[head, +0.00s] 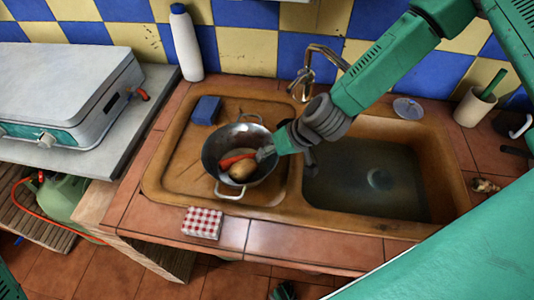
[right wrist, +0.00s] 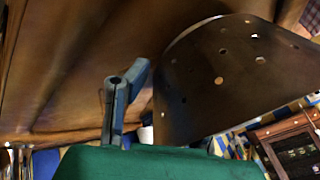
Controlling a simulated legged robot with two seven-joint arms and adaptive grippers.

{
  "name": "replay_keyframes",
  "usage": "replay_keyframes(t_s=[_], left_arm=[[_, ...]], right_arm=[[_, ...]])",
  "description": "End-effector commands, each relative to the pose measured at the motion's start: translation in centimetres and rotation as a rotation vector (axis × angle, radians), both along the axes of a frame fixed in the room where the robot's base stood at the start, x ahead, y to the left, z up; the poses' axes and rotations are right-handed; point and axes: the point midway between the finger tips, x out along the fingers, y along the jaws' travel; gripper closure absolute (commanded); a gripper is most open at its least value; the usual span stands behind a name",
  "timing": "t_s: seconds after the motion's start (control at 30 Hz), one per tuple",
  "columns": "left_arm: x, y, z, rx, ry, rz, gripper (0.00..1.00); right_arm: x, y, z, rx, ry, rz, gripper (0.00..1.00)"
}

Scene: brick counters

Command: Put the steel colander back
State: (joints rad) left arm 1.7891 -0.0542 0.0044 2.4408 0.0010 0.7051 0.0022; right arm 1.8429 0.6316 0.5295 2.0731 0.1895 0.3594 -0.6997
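The steel colander (head: 212,158) stands on the left drainboard of the brown sink in the head view. It has two loop handles, one at the front and one at the back. An orange-red carrot and a brown potato (head: 243,169) lie in it. My right gripper (head: 265,153) reaches in from the upper right to the colander's right rim. In the right wrist view, the perforated metal wall (right wrist: 220,80) is close beside the grey fingers (right wrist: 125,95). Whether they grip the rim is unclear.
A blue sponge (head: 206,110) lies behind the colander, and a red-checked block (head: 203,223) in front. The sink basin (head: 370,185) and the tap (head: 302,85) are to the right. A white bottle (head: 187,45) and a stove (head: 65,90) stand left.

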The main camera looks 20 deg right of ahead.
Motion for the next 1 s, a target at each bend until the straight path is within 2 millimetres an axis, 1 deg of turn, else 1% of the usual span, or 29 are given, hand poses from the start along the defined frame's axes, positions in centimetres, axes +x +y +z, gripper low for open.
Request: replay_keyframes(t_s=[0.27,0.43,0.57,0.8,1.0], left_arm=[[0.0,0.0,0.1,0.0,0.0,0.0,0.17],[0.0,0.0,0.3,0.0,0.0,-0.001,0.17],[0.0,0.0,0.3,0.0,0.0,-0.001,0.17],[0.0,0.0,0.6,0.0,0.0,0.0,0.17],[0.0,0.0,0.8,0.0,0.0,0.0,0.17]], right_arm=[[0.0,-0.3,0.0,0.003,0.0,-0.002,0.74],[-0.1,-0.4,0.8,0.001,-0.002,-0.002,0.74],[-0.8,-1.2,2.5,0.001,-0.002,-0.002,0.74],[-2.6,-3.3,6.6,0.0,-0.004,-0.003,0.74],[-3.7,-4.8,8.9,0.001,-0.002,-0.003,0.74]])
